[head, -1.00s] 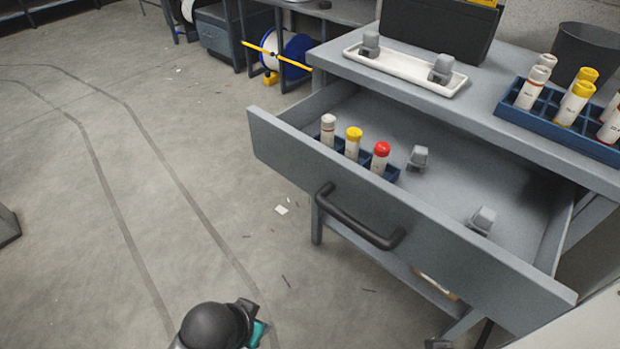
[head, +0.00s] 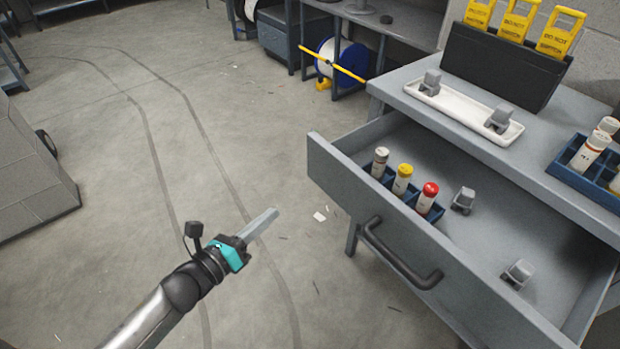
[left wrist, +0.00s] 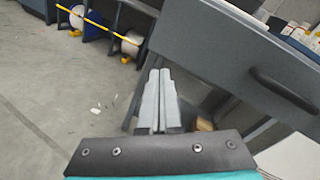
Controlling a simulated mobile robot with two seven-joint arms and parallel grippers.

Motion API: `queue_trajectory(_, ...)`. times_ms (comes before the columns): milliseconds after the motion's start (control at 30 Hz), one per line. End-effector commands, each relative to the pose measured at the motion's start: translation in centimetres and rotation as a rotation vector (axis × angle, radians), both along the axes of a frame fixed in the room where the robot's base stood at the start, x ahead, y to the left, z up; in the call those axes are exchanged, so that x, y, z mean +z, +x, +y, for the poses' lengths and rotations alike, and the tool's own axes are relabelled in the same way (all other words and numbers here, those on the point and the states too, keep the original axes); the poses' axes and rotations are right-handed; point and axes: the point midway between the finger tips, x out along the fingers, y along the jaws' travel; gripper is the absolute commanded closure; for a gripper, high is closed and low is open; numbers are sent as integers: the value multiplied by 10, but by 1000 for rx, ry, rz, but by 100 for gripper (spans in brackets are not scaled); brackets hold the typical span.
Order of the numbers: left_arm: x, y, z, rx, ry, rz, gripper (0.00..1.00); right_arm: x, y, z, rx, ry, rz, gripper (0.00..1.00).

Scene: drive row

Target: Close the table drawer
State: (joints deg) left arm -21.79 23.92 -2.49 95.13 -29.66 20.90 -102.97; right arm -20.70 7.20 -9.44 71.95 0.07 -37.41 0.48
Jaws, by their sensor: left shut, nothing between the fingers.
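The table drawer (head: 385,222) is pulled well out of the grey table (head: 560,165). Its dark bar handle (head: 400,262) is on the front panel. The drawer front (left wrist: 230,45) and handle (left wrist: 285,90) also show in the left wrist view. Inside the drawer are a blue rack (head: 430,212) with three capped tubes and two small grey pieces (head: 463,199). My left gripper (head: 272,214) is shut and empty, to the left of the drawer front and apart from it. In the left wrist view its fingers (left wrist: 159,85) are together. My right gripper is not in view.
On the tabletop are a white tray (head: 455,112) with two grey pieces, a black holder (head: 500,65) with yellow tags, and a blue tube rack (head: 590,185). A cable reel (head: 340,62) stands behind.

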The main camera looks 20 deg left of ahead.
Motion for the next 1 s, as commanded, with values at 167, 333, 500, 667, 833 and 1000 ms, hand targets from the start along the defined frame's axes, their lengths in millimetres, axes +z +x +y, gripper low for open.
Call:
queue_trajectory(167,19,-12,-9,-192,282,-204,100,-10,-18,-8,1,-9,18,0)
queue_trajectory(333,23,-20,-14,-272,392,-297,100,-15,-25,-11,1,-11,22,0)
queue_trajectory(500,23,-11,-22,-280,403,-312,100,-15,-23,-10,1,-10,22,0)
queue_trajectory(667,23,10,-37,-279,401,-311,100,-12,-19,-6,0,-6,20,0)
queue_trajectory(833,23,36,-56,-278,400,-310,100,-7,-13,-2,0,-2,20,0)
queue_trajectory(1000,23,61,-74,-278,399,-310,100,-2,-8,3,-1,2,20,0)
